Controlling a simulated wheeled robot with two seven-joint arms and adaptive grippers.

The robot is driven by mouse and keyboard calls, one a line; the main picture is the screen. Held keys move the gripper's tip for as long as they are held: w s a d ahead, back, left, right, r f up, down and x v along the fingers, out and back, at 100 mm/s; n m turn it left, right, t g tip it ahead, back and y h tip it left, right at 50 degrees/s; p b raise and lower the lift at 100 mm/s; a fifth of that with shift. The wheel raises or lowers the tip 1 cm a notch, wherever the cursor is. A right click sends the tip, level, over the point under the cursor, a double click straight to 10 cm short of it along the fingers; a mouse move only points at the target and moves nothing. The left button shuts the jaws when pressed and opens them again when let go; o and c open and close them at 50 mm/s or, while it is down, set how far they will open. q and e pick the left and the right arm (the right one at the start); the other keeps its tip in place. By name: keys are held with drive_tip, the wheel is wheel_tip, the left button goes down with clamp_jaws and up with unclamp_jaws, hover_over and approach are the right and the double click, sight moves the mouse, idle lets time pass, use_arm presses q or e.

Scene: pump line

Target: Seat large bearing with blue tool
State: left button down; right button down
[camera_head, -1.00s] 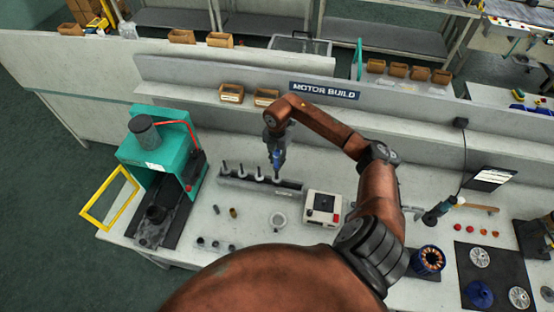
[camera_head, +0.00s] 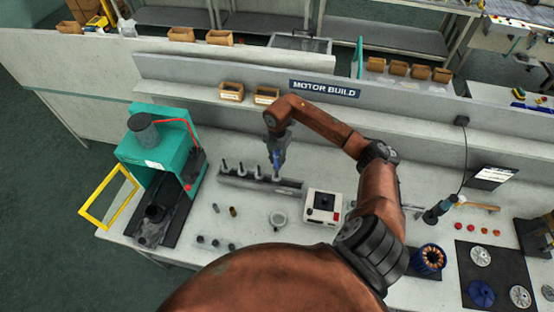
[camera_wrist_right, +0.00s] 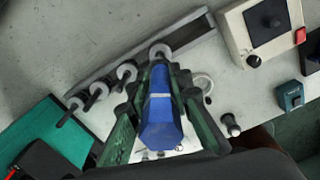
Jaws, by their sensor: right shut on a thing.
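My right gripper (camera_head: 277,160) is shut on the blue tool (camera_wrist_right: 161,118), which points down between its fingers in the right wrist view. The gripper is over the right end of the dark rack (camera_head: 232,183). The rack holds several upright shafts with pale rings in a row. In the right wrist view, the tool's far end lines up with the pale ring (camera_wrist_right: 160,51) at the rack's end; I cannot tell whether they touch. A pale round part (camera_head: 278,218) stands on the bench in front of the rack. I cannot tell which ring is the large bearing. My left gripper is not in view.
A green press (camera_head: 150,150) with a yellow frame (camera_head: 108,197) stands at the left. A white box with a dark top (camera_head: 323,207) is right of the rack. Small parts (camera_head: 216,243) lie in front. A wall (camera_head: 220,92) runs behind the bench.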

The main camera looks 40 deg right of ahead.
sight(277, 168)
drive_tip(key=shift+f, duration=0.2)
idle(0.5)
drive_tip(key=shift+f+b, duration=2)
drive_tip(key=shift+f, duration=0.9)
drive_tip(key=shift+r+p, duration=2.7)
drive_tip(key=shift+r, duration=1.5)
